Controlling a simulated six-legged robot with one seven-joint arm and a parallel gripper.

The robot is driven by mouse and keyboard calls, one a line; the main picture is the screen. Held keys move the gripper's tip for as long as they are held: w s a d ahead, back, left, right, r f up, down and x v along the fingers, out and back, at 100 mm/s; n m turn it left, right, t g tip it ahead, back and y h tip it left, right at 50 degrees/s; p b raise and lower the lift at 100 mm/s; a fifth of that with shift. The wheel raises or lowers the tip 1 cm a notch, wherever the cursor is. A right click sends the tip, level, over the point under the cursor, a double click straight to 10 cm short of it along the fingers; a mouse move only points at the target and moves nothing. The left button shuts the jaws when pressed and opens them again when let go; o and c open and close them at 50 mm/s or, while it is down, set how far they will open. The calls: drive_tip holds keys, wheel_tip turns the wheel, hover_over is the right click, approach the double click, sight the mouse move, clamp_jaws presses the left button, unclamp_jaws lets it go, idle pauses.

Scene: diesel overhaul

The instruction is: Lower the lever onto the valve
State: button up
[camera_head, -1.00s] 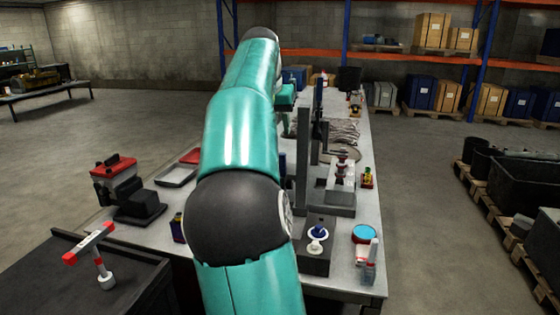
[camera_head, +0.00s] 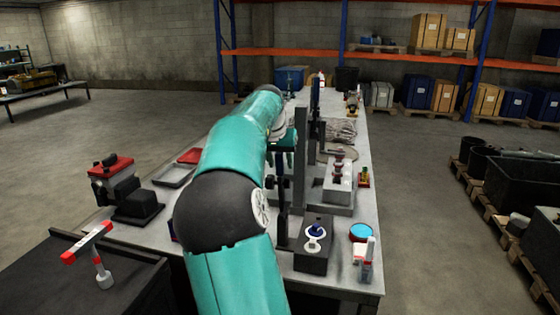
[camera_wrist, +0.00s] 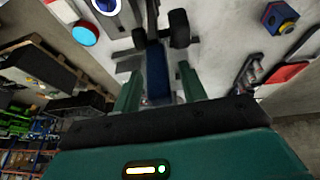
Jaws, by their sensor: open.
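My gripper (camera_wrist: 158,72) is open in the wrist view, its two green fingers on either side of a dark blue bar that looks like the lever (camera_wrist: 157,58). I cannot tell whether the fingers touch it. In the head view the lever (camera_head: 283,205) seems to stand upright as a dark rod beside the arm, partly hidden by it. The valve (camera_head: 315,232), white with a blue top, sits upright on a dark block (camera_head: 314,262), right of the lever. It shows at the top edge of the wrist view (camera_wrist: 106,5).
A tall grey post (camera_head: 300,165) stands close to my arm. A blue-topped round tin (camera_head: 361,232) and a white bottle (camera_head: 368,255) stand right of the block. A grey fixture (camera_head: 339,185) stands behind. Trays (camera_head: 174,175) and a red-topped machine (camera_head: 112,170) lie left.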

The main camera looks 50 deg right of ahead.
drive_tip(key=shift+c, duration=0.2)
clamp_jaws()
drive_tip(key=shift+s+d, duration=0.1)
